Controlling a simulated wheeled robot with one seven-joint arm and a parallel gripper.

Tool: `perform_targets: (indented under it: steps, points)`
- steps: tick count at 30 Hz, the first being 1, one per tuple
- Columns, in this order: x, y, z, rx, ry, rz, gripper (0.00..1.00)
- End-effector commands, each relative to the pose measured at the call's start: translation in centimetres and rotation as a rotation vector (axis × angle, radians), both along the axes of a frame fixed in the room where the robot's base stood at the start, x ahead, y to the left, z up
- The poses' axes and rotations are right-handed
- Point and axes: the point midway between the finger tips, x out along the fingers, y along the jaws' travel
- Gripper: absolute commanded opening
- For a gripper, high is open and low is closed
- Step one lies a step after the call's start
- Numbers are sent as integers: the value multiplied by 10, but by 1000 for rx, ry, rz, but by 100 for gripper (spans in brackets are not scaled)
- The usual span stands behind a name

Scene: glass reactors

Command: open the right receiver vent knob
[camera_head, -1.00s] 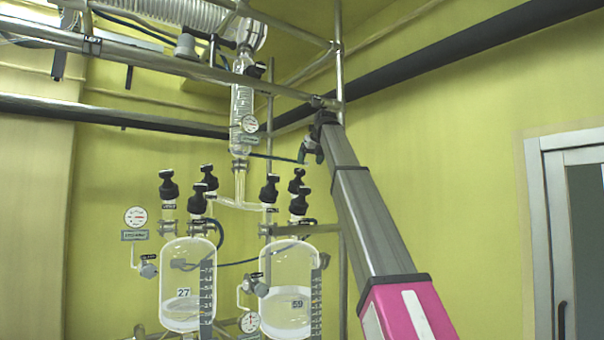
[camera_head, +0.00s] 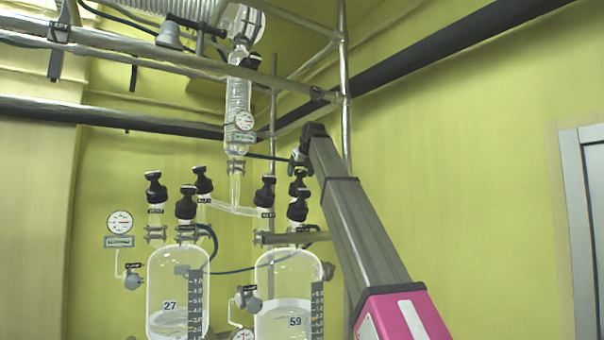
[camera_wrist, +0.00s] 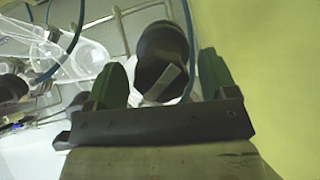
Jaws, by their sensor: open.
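The right receiver (camera_head: 285,285) is a clear glass vessel marked 59, part filled with liquid. Black knobs stand above it: a left one (camera_head: 265,190), a front right one (camera_head: 298,208) and a rear one (camera_head: 298,184). Their labels are too small to read, so I cannot tell which is the vent. My gripper (camera_head: 300,160) is just above the rear knob in the head view. In the wrist view my gripper (camera_wrist: 163,60) is open, its green fingers on either side of a black knob (camera_wrist: 165,45) with a grey bar across it. Contact cannot be told.
The left receiver (camera_head: 178,290), marked 27, has its own black knobs beside these. A glass condenser column (camera_head: 239,110) with a gauge rises behind. Metal rails (camera_head: 130,45) and hoses cross above. A blue hose (camera_wrist: 68,50) runs left of my fingers. The right wall side is free.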

Motion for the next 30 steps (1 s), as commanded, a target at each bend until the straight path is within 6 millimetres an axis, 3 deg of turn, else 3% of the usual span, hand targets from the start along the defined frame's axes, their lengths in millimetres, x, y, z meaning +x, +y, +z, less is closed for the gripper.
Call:
perform_targets:
  steps: [4, 9, 20, 30]
  points:
    - [0, 0, 0, 0, 0, 0, 78]
    - [0, 0, 0, 0, 0, 0, 29]
    - [0, 0, 0, -16, -7, 35, 29]
    - [0, 0, 0, -119, -50, 227, 29]
